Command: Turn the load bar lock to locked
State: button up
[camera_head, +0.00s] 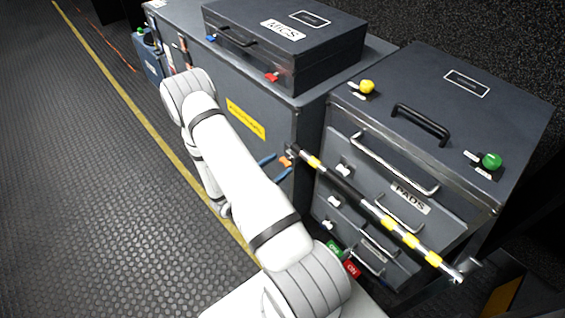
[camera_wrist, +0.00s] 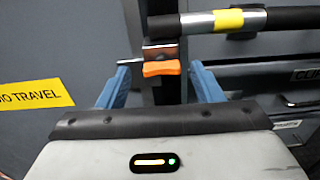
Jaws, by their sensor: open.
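The load bar (camera_head: 345,188), black with yellow bands and silver ends, runs slantwise across the front of the drawer case; it also shows at the top of the wrist view (camera_wrist: 285,18). At its left end is an orange lock lever (camera_wrist: 161,68) under a metal bracket (camera_wrist: 160,49), lying roughly level in the wrist view. My gripper (camera_wrist: 160,76) is open, with one blue finger on each side of the lever and a gap to each. In the head view my gripper (camera_head: 276,164) is at the bar's left end, partly behind my arm. The lock's markings cannot be made out.
The drawer case (camera_head: 435,85) has handles, latches, and yellow and green knobs on top. A case marked MICS (camera_head: 285,40) sits on the long grey case (camera_head: 270,125) at left. Floor (camera_head: 70,180) at left is clear.

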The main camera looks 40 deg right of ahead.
jog(key=a, duration=0.6)
jog(key=shift+s, duration=0.2)
jog(key=s+a+r+m+g+y+p, duration=0.1)
jog(key=s+r+m+g+y+p, duration=0.1)
jog(key=r+m, duration=0.35)
jog(key=s+a+r+m+g+y+p, duration=0.1)
jog(key=s+r+m+g+y+p, duration=0.15)
jog(key=r, duration=0.65)
jog(key=s+a+r+m+g+y+p, duration=0.1)
jog(key=s+r+m+g+y+p, duration=0.15)
jog(key=r, duration=0.55)
jog(key=s+a+r+m+t+y+p, duration=0.3)
jog(key=a+r+m+t+y, duration=0.1)
jog(key=r, duration=0.6)
jog(key=s+a+r+m+t+y+p, duration=0.3)
jog(key=a+r+m+t+y, duration=0.1)
jog(key=a+r+y, duration=0.3)
notch_tip(320, 180, up, 4)
jog(key=shift+a+f, duration=0.1)
jog(key=shift+a, duration=0.9)
